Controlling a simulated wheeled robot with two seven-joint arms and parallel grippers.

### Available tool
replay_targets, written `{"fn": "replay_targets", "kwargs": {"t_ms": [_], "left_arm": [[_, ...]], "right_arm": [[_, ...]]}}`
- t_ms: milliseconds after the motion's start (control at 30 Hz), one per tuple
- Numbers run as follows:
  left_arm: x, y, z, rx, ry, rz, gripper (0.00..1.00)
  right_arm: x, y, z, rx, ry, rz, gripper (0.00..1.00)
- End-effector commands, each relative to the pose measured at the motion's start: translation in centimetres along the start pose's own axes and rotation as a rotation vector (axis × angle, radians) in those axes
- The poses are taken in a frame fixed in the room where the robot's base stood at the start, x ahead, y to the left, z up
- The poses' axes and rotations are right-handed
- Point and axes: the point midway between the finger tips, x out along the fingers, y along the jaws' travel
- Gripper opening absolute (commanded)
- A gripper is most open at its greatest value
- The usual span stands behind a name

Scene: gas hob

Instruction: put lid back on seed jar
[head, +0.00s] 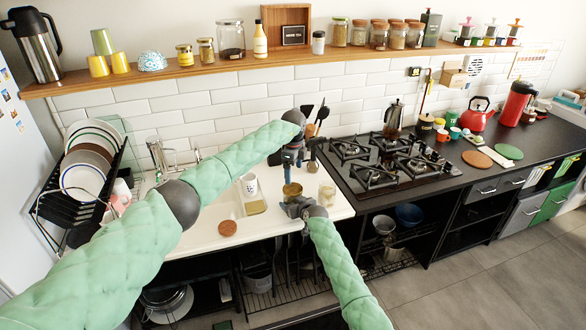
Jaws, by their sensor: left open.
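A small open-looking glass jar (327,195) with pale contents stands on the white counter, just right of my grippers. A small gold-brown round thing (292,189) sits between my two grippers; I cannot tell whether it is a lid or a small jar. A flat round brown disc (228,228), possibly a lid, lies near the counter's front edge. My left gripper (291,172) is open and points down just above the gold-brown thing. My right gripper (291,206) is just in front of that thing; its fingers are too small to read, and contact is unclear.
A white mug (249,186) and a tan sponge-like block (254,207) stand left of my grippers. The front counter between disc and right gripper is clear.

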Motion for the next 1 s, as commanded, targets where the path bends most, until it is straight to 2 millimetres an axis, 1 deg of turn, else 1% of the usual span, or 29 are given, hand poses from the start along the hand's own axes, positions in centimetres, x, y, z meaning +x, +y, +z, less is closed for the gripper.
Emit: {"fn": "replay_targets", "kwargs": {"t_ms": [100,300,433,767,867,1000], "left_arm": [[-0.4,0.1,0.1,-0.132,-0.003,0.001,0.91],[-0.8,0.2,0.2,-0.27,-0.005,0.003,0.91],[-0.9,0.2,0.2,-0.299,-0.006,0.003,0.91],[-0.8,0.2,0.2,-0.301,-0.006,0.003,0.91],[-0.4,0.2,0.2,-0.3,-0.006,0.004,0.91],[1.1,0.2,0.1,-0.3,-0.005,0.003,0.91]], "right_arm": [[0.0,0.0,-0.1,0.0,0.002,0.0,0.07],[0.0,0.0,-0.1,0.0,0.002,0.0,0.07],[0.0,0.0,-0.1,0.0,0.002,0.0,0.07],[0.0,0.0,-0.1,0.0,0.002,0.0,0.07],[0.0,0.0,-0.1,0.0,0.002,0.0,0.07],[0.0,0.0,-0.1,0.0,0.002,0.0,0.07]]}}
